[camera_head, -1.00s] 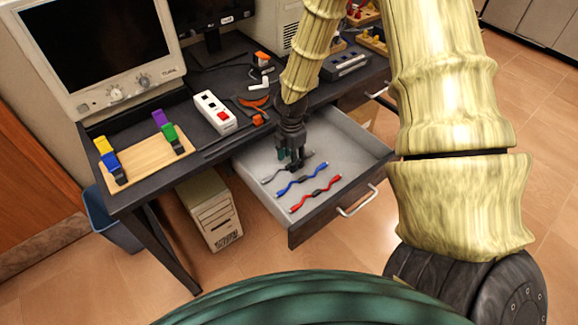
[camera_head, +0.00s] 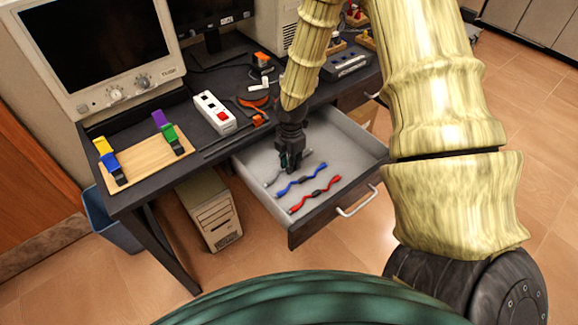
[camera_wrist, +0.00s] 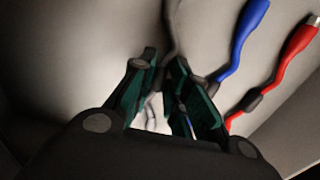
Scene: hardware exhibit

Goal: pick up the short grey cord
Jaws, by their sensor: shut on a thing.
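The short grey cord (camera_head: 274,179) lies in the open drawer (camera_head: 357,150), left of the blue and red cords. My gripper (camera_head: 291,165) reaches down into the drawer at the grey cord and hides its middle. In the wrist view the grey cord (camera_wrist: 172,40) runs down to my gripper (camera_wrist: 162,70), whose green and dark fingers are shut on it. The exact grip point is partly hidden behind the fingers. I cannot tell whether the cord is clear of the drawer floor.
A blue cord (camera_head: 296,182) and a red cord (camera_head: 315,193) lie close beside the grey one. The drawer walls surround them. Above stands the desk with a white power strip (camera_head: 215,112) and a wooden board (camera_head: 147,163).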

